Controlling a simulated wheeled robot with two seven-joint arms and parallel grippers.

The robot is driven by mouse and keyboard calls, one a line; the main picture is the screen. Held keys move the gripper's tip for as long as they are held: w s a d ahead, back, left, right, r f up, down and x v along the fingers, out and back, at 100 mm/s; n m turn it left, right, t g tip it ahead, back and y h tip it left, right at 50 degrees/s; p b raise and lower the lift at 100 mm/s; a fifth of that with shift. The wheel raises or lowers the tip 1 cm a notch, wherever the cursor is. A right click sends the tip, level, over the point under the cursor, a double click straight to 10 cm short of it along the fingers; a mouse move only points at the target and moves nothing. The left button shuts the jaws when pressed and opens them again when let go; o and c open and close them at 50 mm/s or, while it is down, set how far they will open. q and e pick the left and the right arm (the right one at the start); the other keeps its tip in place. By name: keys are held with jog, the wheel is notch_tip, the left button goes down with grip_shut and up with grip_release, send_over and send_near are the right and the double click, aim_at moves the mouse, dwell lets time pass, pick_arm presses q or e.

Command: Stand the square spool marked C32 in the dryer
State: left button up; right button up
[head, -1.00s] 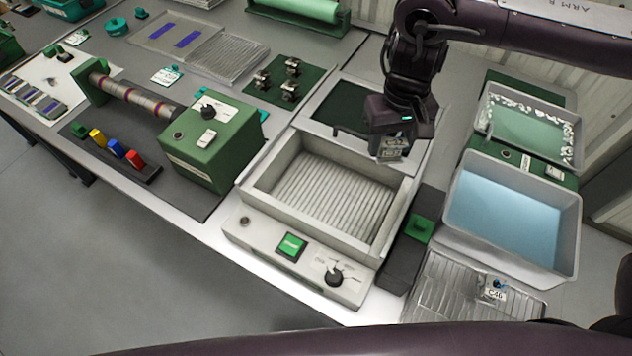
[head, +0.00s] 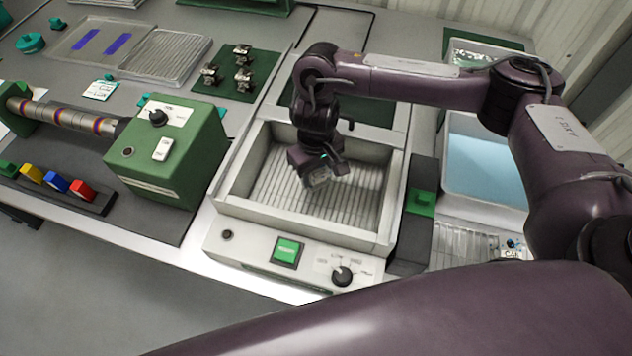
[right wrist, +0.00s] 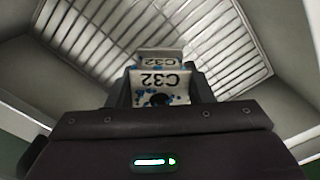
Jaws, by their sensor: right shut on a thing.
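The square spool marked C32 (right wrist: 160,82) is white with blue specks and black lettering in the right wrist view. The dryer (head: 290,243) is a pale open-topped box with a ribbed floor. The gripper and spool are inside its outline, over the ribbed floor (right wrist: 215,30). I cannot tell whether the spool touches the floor. My left gripper is not in view.
The dryer's front panel has a green button (head: 287,251) and a dark knob (head: 342,276). A green motor box (head: 170,155) stands to the left. A tray of blue liquid (head: 485,165) is to the right, partly behind my arm. Metal parts sit on a green mat (head: 240,85) behind.

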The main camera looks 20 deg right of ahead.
aim_at(316, 181)
notch_tip(316, 181, down, 4)
jog(key=shift+r+b, duration=0.1)
jog(key=shift+b, duration=0.65)
jog(key=o, duration=1.1)
notch_tip(316, 181, up, 11)
jog(key=p, duration=0.3)
jog(key=shift+r+p, duration=0.1)
jog(key=shift+p, duration=0.25)
jog(key=shift+r, duration=0.45)
